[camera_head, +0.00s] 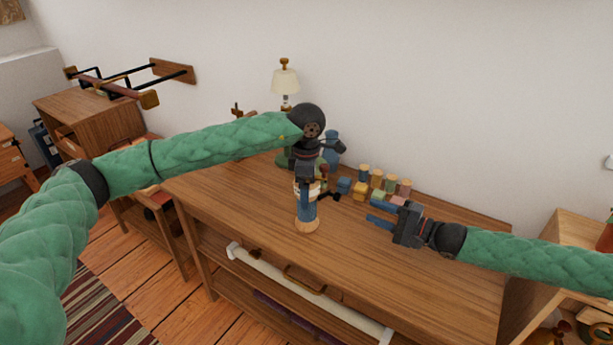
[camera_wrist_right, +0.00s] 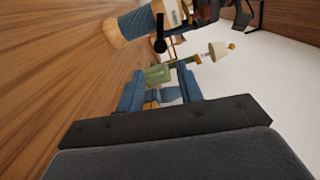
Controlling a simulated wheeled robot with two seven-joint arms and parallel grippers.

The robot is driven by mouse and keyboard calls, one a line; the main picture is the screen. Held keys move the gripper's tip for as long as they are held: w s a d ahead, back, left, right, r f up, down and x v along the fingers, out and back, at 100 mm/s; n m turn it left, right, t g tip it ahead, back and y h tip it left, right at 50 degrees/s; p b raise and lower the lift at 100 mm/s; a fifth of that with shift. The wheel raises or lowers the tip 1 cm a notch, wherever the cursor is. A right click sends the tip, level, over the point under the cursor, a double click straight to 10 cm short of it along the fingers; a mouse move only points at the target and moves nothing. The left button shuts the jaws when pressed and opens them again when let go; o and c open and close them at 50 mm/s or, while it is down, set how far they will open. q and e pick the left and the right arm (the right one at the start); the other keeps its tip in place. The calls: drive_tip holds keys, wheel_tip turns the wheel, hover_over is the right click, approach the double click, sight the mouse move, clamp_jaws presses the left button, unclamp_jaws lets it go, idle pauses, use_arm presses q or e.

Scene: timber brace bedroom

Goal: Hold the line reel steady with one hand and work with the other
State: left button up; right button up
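The line reel (camera_head: 307,212) stands upright on the wooden desk top, with a blue body, round wooden foot, pale band and dark side crank. In the right wrist view the reel (camera_wrist_right: 136,22) lies sideways at the top, with its black crank knob (camera_wrist_right: 160,46). My left gripper (camera_head: 306,178) points down at the reel's upper part; its fingertips are not clearly seen, so I cannot tell how firmly it grips. My right gripper (camera_head: 381,215) is to the right of the reel, apart from it, pointing left. Its blue fingers (camera_wrist_right: 160,85) are apart with nothing held between them.
Several coloured blocks and small peg-like pieces (camera_head: 378,182) stand behind my right gripper. A lamp (camera_head: 285,80) and a blue figure-like object (camera_head: 331,148) stand at the back near the wall. The desk's front (camera_head: 390,275) is bare.

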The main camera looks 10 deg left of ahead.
use_arm(q)
drive_tip(key=shift+f, duration=1)
drive_tip(key=c, duration=1.2)
use_arm(e)
drive_tip(key=shift+o, duration=0.2)
use_arm(q)
drive_tip(key=shift+c, duration=0.2)
use_arm(e)
drive_tip(key=shift+o, duration=0.8)
drive_tip(key=s+a+r+n+g+y, duration=0.3)
drive_tip(key=a+r+n, duration=0.35)
drive_tip(key=n, duration=0.65)
drive_tip(key=s+a+r+n+g+y, duration=0.2)
drive_tip(key=s+a+r+n+g, duration=0.15)
drive_tip(key=r+n, duration=0.75)
drive_tip(key=w+d+f+n+t+h, duration=0.3)
drive_tip(key=d+f+n, duration=0.45)
drive_tip(key=n, duration=0.85)
drive_tip(key=w+d+f+n+t+h, duration=0.25)
drive_tip(key=d+f+n+t, duration=0.2)
drive_tip(key=f+n, duration=0.8)
drive_tip(key=w+a+r+n, duration=0.1)
drive_tip(key=w+a, duration=0.1)
drive_tip(key=a, duration=0.3)
drive_tip(key=w+a+r+n+g, duration=0.1)
drive_tip(key=w+a+n, duration=0.1)
drive_tip(key=a, duration=0.4)
drive_tip(key=shift+r, duration=0.35)
drive_tip(key=shift+y, duration=0.25)
